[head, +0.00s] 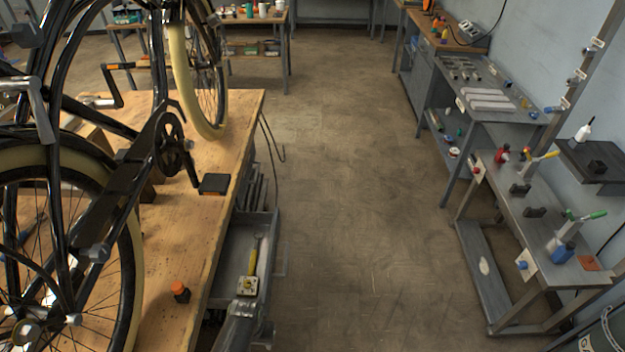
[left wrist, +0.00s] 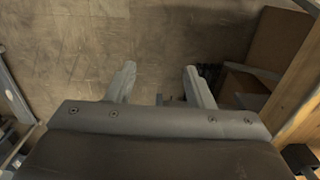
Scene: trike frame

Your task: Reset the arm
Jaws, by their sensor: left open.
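My left gripper (left wrist: 159,70) shows in the left wrist view with its two grey fingers apart and nothing between them. Bare floor lies beyond the fingertips. In the head view a grey arm part of mine rises from the bottom edge beside the workbench (head: 206,262); the fingers are hard to make out there. My right gripper is in neither view.
A black bicycle (head: 160,150) with cream tyres stands over the wooden bench at left. An orange-topped item (head: 180,291) and a black block (head: 214,184) lie on it. The floor (head: 350,200) is clear up to the metal tables (head: 535,225) at right.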

